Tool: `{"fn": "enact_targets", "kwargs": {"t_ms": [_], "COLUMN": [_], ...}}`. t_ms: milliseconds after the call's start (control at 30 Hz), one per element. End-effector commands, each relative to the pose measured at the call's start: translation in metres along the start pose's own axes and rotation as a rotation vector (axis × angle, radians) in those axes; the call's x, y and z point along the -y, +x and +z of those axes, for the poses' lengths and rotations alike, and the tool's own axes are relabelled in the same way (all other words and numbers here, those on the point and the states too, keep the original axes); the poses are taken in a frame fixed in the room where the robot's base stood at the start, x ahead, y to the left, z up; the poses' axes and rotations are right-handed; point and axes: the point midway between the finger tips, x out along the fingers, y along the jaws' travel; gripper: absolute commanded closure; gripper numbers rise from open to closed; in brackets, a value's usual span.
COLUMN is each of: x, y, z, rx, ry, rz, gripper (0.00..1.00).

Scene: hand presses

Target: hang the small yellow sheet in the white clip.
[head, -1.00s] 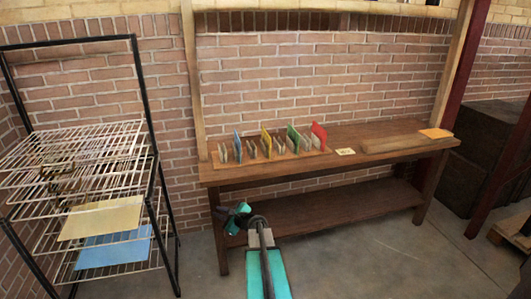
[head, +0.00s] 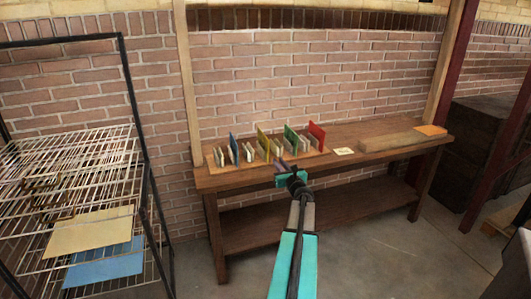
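Several sheets and cards are in view, and I cannot tell for sure which is the small yellow sheet. A yellow card (head: 263,141) stands upright in a row on the wooden table. A small pale yellow card (head: 343,151) lies flat on the table to the right of that row. I cannot make out a white clip. My gripper (head: 284,169) is at the table's front edge, in front of the row's right half and left of the flat card. It is dark and small here, and I cannot tell whether its fingers are open or hold anything.
The wooden table (head: 350,172) has a lower shelf. Blue (head: 234,144), green (head: 292,139) and red (head: 316,134) cards stand in the row. An orange-yellow sheet (head: 430,130) lies at the right end. A wire rack (head: 70,180) at left holds a large yellow sheet (head: 92,230) and a blue sheet (head: 108,265).

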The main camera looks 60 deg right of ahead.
Motion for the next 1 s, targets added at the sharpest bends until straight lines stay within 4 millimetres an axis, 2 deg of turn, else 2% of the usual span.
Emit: {"fn": "enact_targets", "kwargs": {"t_ms": [367,1000], "x": [-0.016,-0.019], "y": [0.012,0.072], "z": [0.000,0.000], "rx": [-0.001,-0.001], "ry": [-0.001,-0.002], "rz": [0.018,0.021], "gripper": [0.85,0.85]}}
